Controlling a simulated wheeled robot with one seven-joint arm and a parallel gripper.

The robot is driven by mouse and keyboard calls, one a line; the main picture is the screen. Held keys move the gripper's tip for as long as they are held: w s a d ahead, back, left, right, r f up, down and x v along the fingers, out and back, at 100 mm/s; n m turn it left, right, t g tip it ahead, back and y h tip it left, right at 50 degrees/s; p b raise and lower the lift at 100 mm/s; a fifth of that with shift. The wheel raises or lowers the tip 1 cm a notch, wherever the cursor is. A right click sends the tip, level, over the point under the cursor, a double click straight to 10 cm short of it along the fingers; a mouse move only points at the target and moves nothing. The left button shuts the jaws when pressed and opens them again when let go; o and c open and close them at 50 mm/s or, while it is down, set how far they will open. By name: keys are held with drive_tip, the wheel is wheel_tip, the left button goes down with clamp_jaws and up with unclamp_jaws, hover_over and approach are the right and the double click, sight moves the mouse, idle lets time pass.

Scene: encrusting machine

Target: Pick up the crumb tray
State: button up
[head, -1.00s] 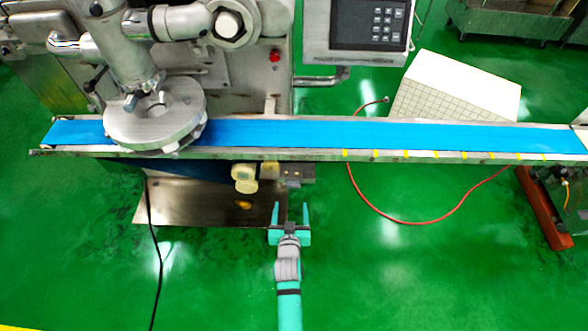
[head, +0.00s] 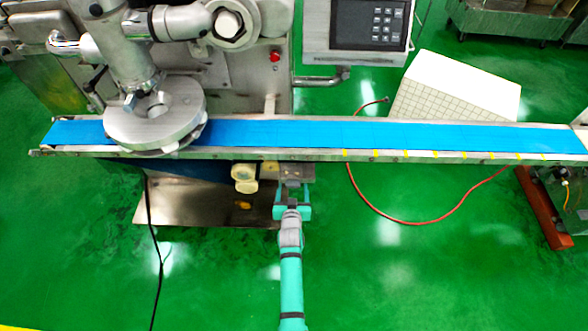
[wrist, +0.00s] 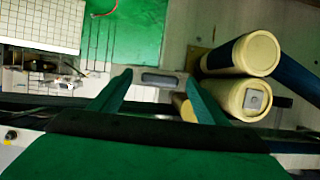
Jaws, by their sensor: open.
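A grey metal piece with a dark slot, which looks like the crumb tray's front (wrist: 160,80), shows between my fingertips in the wrist view. In the head view a small grey-brown metal part (head: 300,171), likely the same piece, sits just under the conveyor's front edge. My gripper (head: 293,187) is in front of it, low beside the machine. In the wrist view its two teal fingers (wrist: 159,77) are apart, one on each side of the slotted piece. I cannot tell whether they touch it. The rest of the piece is hidden under the conveyor.
Cream rollers (head: 244,177) stick out just left of my gripper; they are close by the right finger in the wrist view (wrist: 242,55). The blue conveyor (head: 290,133) runs above. A metal plate (head: 180,205) lies low at left.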

drive_tip(key=shift+w+f, duration=0.25)
drive_tip(key=shift+w, duration=0.35)
drive_tip(key=shift+c, duration=0.6)
drive_tip(key=c, duration=1.2)
drive_tip(key=shift+o, duration=0.2)
drive_tip(key=shift+r, duration=0.1)
